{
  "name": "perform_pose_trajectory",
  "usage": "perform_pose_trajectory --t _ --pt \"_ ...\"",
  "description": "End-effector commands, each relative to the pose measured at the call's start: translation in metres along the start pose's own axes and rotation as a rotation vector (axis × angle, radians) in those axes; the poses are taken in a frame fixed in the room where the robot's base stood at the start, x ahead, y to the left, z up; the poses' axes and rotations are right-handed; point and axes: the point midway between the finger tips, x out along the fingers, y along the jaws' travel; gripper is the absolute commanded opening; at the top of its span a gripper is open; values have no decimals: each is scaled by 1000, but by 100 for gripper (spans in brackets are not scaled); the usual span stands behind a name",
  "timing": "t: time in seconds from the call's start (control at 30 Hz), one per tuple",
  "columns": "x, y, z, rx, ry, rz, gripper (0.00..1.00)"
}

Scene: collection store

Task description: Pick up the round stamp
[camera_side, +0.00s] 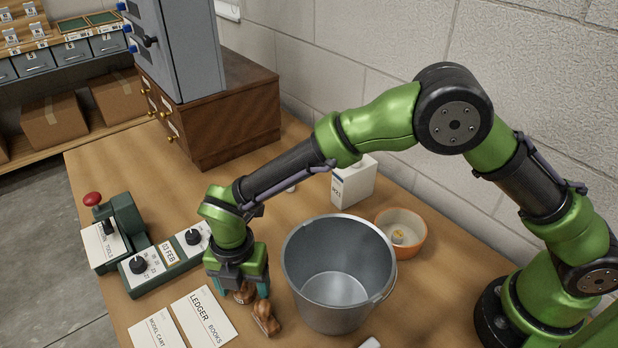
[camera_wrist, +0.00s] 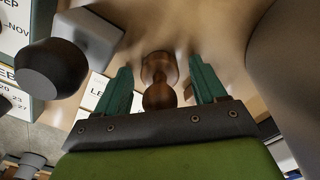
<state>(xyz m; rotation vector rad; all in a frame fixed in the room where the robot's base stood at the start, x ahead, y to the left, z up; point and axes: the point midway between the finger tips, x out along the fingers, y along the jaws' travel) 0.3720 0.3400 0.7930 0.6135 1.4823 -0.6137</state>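A brown wooden stamp (camera_wrist: 158,67) with a ball-shaped knob and a rounded base sits between the fingers of my gripper (camera_wrist: 161,78) in the wrist view. A gap shows on either side of it, so my gripper is open around it without gripping. In the side view my gripper (camera_side: 242,288) points down close to the table, and this stamp (camera_side: 244,294) is partly hidden by the fingers. A second wooden stamp (camera_side: 266,319) is just in front of the gripper. The undersides of both stamps are hidden.
A metal bucket (camera_side: 337,270) stands close at the gripper's right, with an orange bowl (camera_side: 401,232) and a white box (camera_side: 353,182) behind. A green date device (camera_side: 165,262) is at left. Cards, including a ledger card (camera_side: 204,318), lie in front. A wooden cabinet (camera_side: 225,120) stands behind.

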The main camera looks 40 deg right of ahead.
Motion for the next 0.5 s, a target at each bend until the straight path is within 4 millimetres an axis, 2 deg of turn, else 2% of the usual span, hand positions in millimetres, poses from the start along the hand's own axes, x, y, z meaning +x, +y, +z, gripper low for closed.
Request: perform_pose_trajectory --t 0.03,0.33,0.5 --pt "0 0 0 0 0 0 62" --pt "-1 0 0 0 0 0 16" --pt "-1 0 0 0 0 1 13"
